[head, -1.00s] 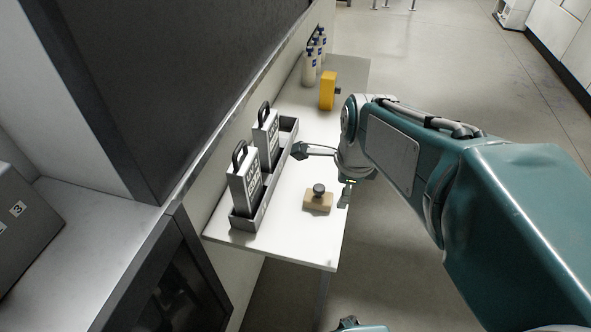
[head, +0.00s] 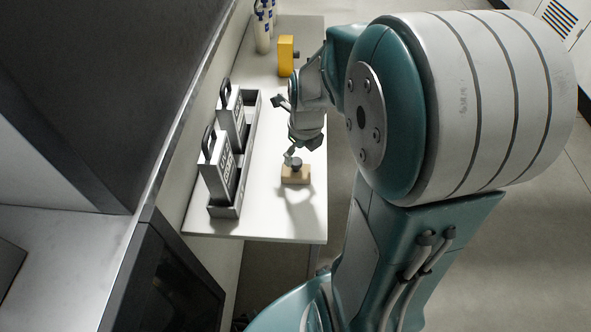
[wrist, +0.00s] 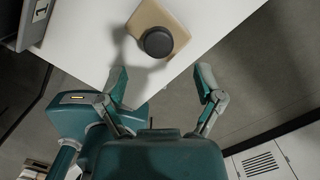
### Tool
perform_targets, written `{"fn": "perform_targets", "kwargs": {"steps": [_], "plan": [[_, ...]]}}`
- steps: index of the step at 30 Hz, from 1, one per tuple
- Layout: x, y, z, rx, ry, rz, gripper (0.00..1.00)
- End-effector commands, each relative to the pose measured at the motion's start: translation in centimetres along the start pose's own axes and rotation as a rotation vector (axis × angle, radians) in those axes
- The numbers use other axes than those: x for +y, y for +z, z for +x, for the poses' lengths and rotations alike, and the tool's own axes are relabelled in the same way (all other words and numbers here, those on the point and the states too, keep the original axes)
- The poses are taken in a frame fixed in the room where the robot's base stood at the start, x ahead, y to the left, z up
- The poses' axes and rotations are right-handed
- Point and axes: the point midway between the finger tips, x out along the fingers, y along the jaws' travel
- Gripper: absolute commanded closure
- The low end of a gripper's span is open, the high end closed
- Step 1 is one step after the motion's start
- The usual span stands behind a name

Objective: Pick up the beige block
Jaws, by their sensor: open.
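The beige block (head: 296,176) lies on the white table near its right edge, with a dark round knob on top. In the wrist view the beige block (wrist: 150,18) is at the top centre, its dark knob (wrist: 157,42) facing the camera. My gripper (wrist: 162,82) is open and empty, its two fingers apart and short of the block in that view. In the head view my gripper (head: 291,155) is just above and beside the block, partly hidden by my arm.
A grey tray (head: 222,211) with two grey handled boxes (head: 219,168) stands along the table's left side. A yellow block (head: 286,56) and white bottles (head: 262,32) stand at the far end. The white table (head: 262,222) is clear in front of the block.

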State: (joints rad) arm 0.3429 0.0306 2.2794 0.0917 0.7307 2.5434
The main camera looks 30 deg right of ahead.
Motion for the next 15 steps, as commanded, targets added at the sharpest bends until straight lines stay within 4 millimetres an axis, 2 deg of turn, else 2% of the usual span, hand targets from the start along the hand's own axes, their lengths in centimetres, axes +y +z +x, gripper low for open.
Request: {"fn": "perform_targets", "kwargs": {"steps": [9, 15], "plan": [[0.0, 0.7, 4.2, 0.003, 0.002, -0.001, 0.15], [-0.1, 0.7, 5.2, -0.001, 0.0, -0.001, 0.15]]}}
